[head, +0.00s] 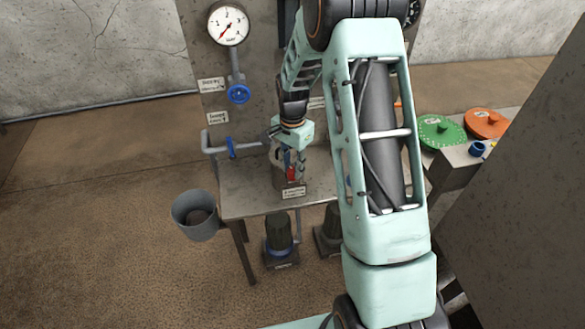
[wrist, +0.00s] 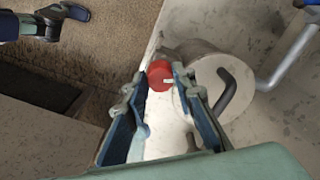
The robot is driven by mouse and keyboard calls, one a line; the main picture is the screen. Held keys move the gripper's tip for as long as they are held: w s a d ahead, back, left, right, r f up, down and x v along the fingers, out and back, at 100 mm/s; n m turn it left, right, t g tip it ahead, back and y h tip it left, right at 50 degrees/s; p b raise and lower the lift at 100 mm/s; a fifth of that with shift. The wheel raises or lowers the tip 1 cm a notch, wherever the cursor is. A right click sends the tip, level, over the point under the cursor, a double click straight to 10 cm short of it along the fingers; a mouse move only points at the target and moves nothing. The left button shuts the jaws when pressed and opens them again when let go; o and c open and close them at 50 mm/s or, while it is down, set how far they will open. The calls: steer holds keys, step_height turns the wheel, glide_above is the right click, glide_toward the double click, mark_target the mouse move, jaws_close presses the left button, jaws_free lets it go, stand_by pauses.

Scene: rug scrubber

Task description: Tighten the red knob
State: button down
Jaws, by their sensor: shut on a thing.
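The red knob (wrist: 160,75) is a small red disc with a white mark, on the side of a pale round housing (wrist: 205,85) with a dark curved handle. My gripper (wrist: 159,77) has its two blue fingertips on either side of the knob and is shut on it in the wrist view. In the head view my gripper (head: 287,162) reaches down to the unit on the metal bench, and a bit of the red knob (head: 292,174) shows beside the fingers. My fingers and wrist hide part of the unit.
The metal bench (head: 245,197) carries a labelled unit. A pressure gauge (head: 228,25) and blue valves (head: 238,94) are on the back panel. A grey bucket (head: 195,215) is left of the bench. Green (head: 440,132) and orange (head: 486,123) discs lie on the right table.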

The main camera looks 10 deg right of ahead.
steer(key=n+b, duration=0.2)
steer(key=n, duration=0.4)
steer(key=shift+b, duration=0.35)
steer(key=n+b, duration=0.1)
steer(key=n, duration=0.5)
steer(key=shift+n, duration=0.4)
steer(key=n, duration=0.4)
steer(key=shift+d+n, duration=0.1)
steer(key=shift+n, duration=0.2)
steer(key=n, duration=0.4)
steer(key=shift+n, duration=0.3)
steer(key=c, duration=1.6)
jaws_free()
steer(key=shift+r, duration=0.1)
